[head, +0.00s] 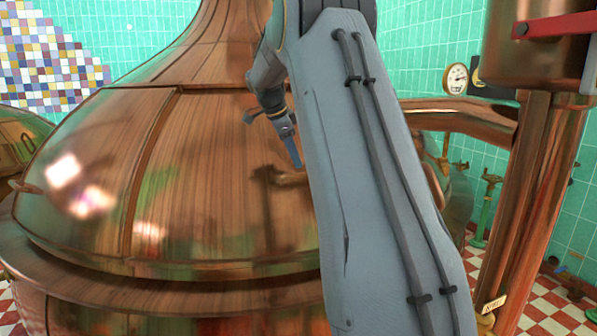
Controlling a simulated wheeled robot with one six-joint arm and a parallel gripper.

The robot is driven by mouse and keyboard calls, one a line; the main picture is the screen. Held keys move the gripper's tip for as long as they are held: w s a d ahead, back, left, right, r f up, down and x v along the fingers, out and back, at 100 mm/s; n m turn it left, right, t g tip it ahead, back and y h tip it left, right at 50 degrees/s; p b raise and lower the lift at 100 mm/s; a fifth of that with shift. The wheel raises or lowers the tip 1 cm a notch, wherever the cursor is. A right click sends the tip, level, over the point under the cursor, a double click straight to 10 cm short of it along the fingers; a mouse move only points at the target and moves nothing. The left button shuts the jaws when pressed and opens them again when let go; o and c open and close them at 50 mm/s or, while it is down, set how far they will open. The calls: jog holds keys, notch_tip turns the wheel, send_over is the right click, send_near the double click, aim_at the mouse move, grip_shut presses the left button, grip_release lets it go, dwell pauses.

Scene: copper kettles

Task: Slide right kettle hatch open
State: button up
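A large copper kettle (85,150) with a domed, tapering top fills the left and middle of the head view. A curved copper panel (215,155) with a raised edge on its left lies on the dome; it looks like the hatch. A short bar-like handle (290,178) sticks out on this panel, partly hidden behind my arm. My gripper (295,152) points down, with a blue finger just above the handle. I cannot tell whether it touches the handle or whether the fingers are apart. The right part of the panel is hidden by my arm.
A copper pipe (455,112) runs right to a thick copper column (530,200). A round gauge (457,78) and a red bar (560,25) are at the upper right. Green valves (488,200) stand on the checkered floor. Another copper vessel (18,145) shows at the left edge.

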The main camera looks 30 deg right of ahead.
aim_at(299, 174)
jog(key=shift+p+x, duration=0.65)
jog(key=shift+x, duration=2.4)
jog(key=shift+a, duration=0.1)
grip_shut()
